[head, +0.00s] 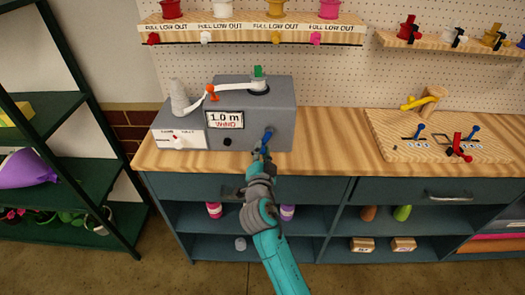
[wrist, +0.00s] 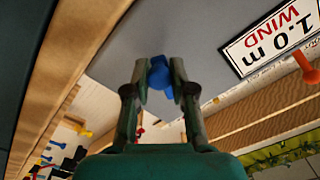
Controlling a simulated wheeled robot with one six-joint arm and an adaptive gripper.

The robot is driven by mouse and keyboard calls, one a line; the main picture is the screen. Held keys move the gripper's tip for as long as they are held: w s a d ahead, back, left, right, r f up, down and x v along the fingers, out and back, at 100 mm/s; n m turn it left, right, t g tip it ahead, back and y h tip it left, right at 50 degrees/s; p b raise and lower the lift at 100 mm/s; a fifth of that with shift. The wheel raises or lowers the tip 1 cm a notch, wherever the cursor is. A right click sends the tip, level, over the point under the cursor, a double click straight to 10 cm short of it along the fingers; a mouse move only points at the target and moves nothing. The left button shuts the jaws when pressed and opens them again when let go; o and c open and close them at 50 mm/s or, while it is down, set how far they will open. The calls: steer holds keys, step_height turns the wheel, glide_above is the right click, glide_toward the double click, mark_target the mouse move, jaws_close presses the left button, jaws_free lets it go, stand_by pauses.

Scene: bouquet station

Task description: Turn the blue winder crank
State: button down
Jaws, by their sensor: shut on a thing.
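The grey winder (head: 255,115) stands on the wooden counter, with a "1.0 m WIND" label (head: 224,119) on its front. The blue crank (head: 267,137) is on the lower right of the winder's front. My gripper (head: 261,155) reaches up to it from below. In the wrist view, the blue crank knob (wrist: 160,76) sits between the two fingertips of my gripper (wrist: 161,82), which are shut on it. The crank's arm is largely hidden by the fingers.
White ribbon (head: 232,86) runs over the winder's top past an orange piece (head: 211,92) to a grey cone (head: 179,98). A wooden board (head: 440,135) with levers lies to the right, and the counter between is clear.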

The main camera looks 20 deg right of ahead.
steer(key=shift+w+d+r, duration=0.1)
steer(key=shift+r, duration=0.1)
steer(key=c, duration=1)
jaws_free()
steer(key=shift+f, duration=0.15)
steer(key=shift+s+f, duration=0.1)
steer(key=shift+s, duration=0.25)
steer(key=v, duration=1.1)
steer(key=shift+s, duration=0.1)
